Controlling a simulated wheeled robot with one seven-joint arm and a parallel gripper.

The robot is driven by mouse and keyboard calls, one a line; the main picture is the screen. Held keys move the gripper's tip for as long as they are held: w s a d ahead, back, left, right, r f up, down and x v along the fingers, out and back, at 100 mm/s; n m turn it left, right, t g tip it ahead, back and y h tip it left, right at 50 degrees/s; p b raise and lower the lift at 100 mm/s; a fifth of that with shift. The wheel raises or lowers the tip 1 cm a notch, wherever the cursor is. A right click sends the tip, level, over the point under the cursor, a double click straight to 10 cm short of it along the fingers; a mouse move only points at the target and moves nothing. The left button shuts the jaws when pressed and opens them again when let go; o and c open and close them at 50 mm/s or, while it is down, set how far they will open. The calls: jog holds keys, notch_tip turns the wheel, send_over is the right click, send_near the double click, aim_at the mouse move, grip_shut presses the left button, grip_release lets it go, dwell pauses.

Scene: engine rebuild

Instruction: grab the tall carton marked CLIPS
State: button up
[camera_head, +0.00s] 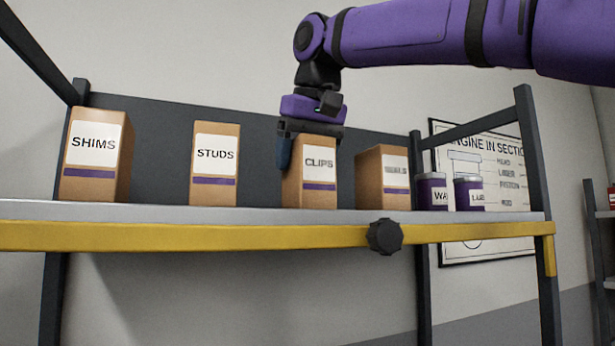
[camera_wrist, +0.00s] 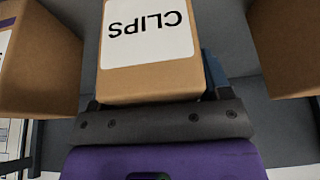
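The tall carton marked CLIPS (camera_head: 318,187) is brown with a white label and a purple band. It stands upright on the shelf, third from the left. My gripper (camera_head: 309,150) points down at its top from above. One blue finger shows along the carton's left side; the other finger is hidden. In the wrist view the carton (camera_wrist: 150,78) appears upside down, close in front of the gripper, with a blue finger at its right edge. I cannot tell whether the fingers touch the carton.
The carton marked SHIMS (camera_head: 93,157) and the carton marked STUDS (camera_head: 215,164) stand to the left. Another carton (camera_head: 383,178) with an unclear label stands close on the right. Beyond it are two purple cans (camera_head: 468,193). The shelf (camera_head: 265,213) has a yellow front rail and a black knob (camera_head: 385,236).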

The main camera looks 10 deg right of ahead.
jog(key=c, duration=0.7)
jog(key=shift+r, duration=0.15)
